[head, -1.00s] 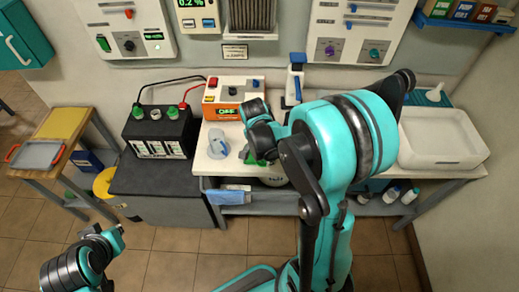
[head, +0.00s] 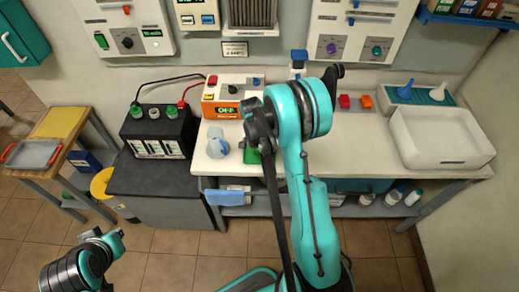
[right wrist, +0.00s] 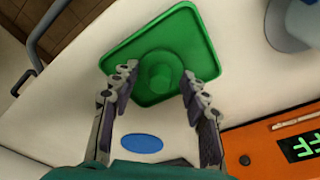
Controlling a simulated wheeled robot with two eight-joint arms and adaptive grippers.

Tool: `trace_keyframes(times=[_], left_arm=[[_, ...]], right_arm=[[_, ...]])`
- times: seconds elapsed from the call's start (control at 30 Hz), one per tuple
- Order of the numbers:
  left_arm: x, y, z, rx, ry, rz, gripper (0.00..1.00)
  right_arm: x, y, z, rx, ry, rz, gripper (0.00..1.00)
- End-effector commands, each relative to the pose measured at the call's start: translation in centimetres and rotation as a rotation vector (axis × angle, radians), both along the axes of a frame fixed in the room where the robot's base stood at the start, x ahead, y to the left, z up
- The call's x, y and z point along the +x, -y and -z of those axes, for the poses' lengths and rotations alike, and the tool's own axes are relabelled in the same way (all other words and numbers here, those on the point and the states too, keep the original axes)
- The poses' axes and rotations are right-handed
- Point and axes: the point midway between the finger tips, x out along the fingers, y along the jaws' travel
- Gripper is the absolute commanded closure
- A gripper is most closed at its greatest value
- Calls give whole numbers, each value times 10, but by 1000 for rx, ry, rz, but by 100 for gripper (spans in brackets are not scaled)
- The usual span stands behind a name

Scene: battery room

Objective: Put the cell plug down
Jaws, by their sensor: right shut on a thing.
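In the right wrist view, a green cell plug (right wrist: 160,72) stands in a square green tray (right wrist: 205,60) on the white bench top. My right gripper (right wrist: 160,80) has a finger on each side of the plug and is shut on it, low over the tray. In the head view, the green tray (head: 252,157) shows only in part beside my right arm, which hides the plug and most of the right gripper. My left gripper (head: 118,241) is at the lower left, away from the bench; its jaws are too small to read.
A black battery (head: 160,133) with green caps stands left of the bench, wired to an orange charger (head: 222,108). A clear jug (head: 217,143) is close left of the tray. A white basin (head: 440,135) sits at the right.

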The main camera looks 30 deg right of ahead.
Motion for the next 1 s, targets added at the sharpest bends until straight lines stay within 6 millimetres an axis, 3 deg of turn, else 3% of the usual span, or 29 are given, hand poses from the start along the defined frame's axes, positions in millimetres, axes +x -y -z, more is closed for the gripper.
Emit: trace_keyframes(times=[0.3,0.33,0.4,0.77,0.87,1.0], left_arm=[[0,0,4,0,0,0,100],[0,0,4,0,0,0,100],[0,0,3,0,0,0,100],[0,0,0,0,0,0,100],[0,0,-4,0,0,0,100],[0,0,-10,0,0,0,100]], right_arm=[[0,0,3,0,0,0,71],[0,0,3,0,0,0,52],[0,0,2,0,0,0,34],[0,0,-1,0,0,0,34],[-1,-1,-11,0,0,-1,34],[-2,-6,-40,0,0,-1,34]])
